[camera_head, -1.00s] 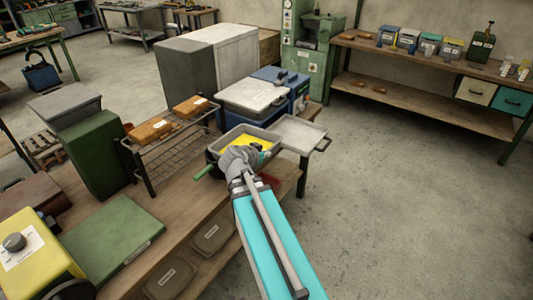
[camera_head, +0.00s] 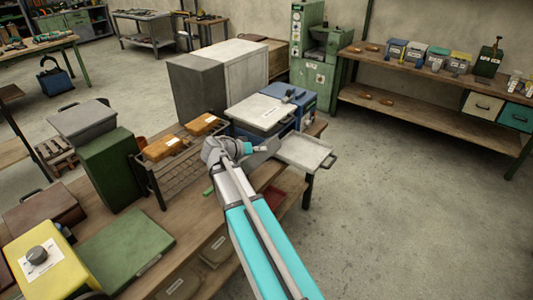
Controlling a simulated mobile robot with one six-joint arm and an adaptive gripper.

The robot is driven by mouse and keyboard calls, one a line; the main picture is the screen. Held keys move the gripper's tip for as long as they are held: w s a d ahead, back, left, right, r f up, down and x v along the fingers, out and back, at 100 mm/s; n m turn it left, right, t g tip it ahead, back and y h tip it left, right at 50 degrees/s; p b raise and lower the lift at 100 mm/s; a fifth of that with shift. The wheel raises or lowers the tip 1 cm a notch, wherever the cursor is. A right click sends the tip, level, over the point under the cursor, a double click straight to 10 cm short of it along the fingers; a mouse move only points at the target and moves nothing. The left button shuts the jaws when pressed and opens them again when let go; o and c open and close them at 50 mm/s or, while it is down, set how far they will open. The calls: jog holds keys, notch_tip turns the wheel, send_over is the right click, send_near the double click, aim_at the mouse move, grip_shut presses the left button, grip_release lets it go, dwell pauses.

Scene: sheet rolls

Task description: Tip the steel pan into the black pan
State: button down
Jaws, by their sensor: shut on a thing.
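My gripper (camera_head: 246,148) is shut at the near side of a grey metal pan (camera_head: 264,152), which I take to be the steel pan. Only a plain grey face of this pan shows to the right of the gripper; it looks tilted, and its inside is hidden. My wrist covers the pan's left part. I cannot pick out a black pan; it may be hidden behind my arm. A short green handle (camera_head: 208,191) lies at the bench edge, left of my arm.
A shallow light-grey tray (camera_head: 305,153) stands right of the pan at the bench end. A blue box with a pale lid (camera_head: 262,112) stands behind. The floor on the right is clear.

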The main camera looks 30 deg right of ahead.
jog(key=shift+w+a+r, duration=0.15)
jog(key=shift+w+r, duration=0.35)
jog(key=w+a+r+n+g+h+b, duration=0.1)
jog(key=w+a+n+h+b, duration=0.1)
jog(key=w+n, duration=0.2)
jog(key=w+a+n+g+h+b, duration=0.2)
jog(key=w+a+n, duration=0.1)
jog(key=w, duration=0.7)
jog(key=shift+r+n+b, duration=0.35)
jog(key=shift+r+n, duration=0.05)
jog(key=shift+s, duration=0.15)
dwell(1.3)
